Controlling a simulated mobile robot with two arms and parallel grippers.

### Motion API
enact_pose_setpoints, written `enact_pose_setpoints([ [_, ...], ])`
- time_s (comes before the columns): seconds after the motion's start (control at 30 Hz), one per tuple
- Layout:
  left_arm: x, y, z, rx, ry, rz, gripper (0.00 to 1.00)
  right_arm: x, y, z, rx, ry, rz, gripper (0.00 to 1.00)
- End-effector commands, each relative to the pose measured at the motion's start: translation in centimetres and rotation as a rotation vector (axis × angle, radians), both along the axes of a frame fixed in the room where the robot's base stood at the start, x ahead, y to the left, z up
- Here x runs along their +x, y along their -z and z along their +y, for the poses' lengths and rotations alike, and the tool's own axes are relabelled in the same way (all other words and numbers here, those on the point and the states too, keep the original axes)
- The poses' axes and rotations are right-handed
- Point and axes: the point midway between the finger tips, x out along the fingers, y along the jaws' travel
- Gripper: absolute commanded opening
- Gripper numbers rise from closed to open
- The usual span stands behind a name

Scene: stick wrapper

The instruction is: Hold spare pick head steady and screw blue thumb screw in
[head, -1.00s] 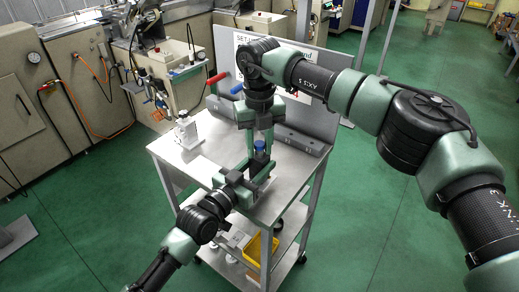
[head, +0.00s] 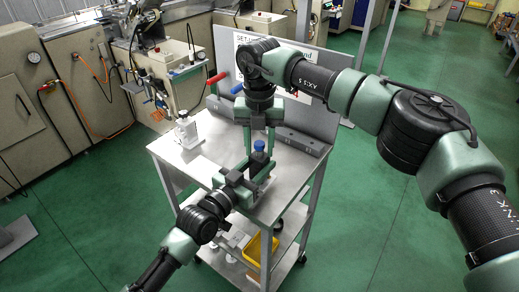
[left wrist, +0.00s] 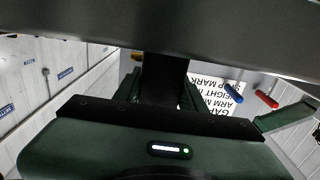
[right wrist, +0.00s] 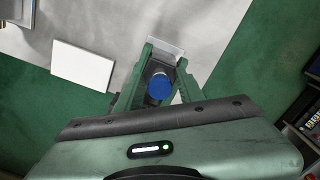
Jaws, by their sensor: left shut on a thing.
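The blue thumb screw (head: 259,146) stands upright on top of the dark spare pick head (head: 256,168), above the trolley's top shelf. My left gripper (head: 248,172) is shut on the pick head from the front left. In the left wrist view a dark upright part (left wrist: 165,78) shows between its fingers. My right gripper (head: 259,148) points down from above, one finger on each side of the screw. In the right wrist view the blue screw head (right wrist: 160,87) lies between the fingers with small gaps, so the gripper looks open. The screw's shaft is hidden.
The grey trolley top (head: 180,165) carries a white device (head: 187,130) at the back left and a dark grey rail (head: 303,142) along the back. A panel with red and blue handles stands behind. A yellow bin (head: 262,246) sits on a lower shelf.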

Motion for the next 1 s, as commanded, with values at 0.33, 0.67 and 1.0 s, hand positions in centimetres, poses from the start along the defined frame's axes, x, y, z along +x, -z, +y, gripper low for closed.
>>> enact_pose_setpoints([
  [0.33,0.00,-0.01,0.00,0.000,0.000,0.000,0.00,-0.01,0.02,-0.01,0.000,-0.565,0.000,0.38],
  [0.67,-0.01,-0.01,-0.01,0.000,0.000,0.000,0.00,-0.01,0.02,0.00,0.000,-1.123,0.001,0.38],
  [1.0,-0.01,-0.01,-0.01,0.000,0.000,0.000,0.00,-0.01,0.02,0.00,0.001,-1.698,0.000,0.38],
])
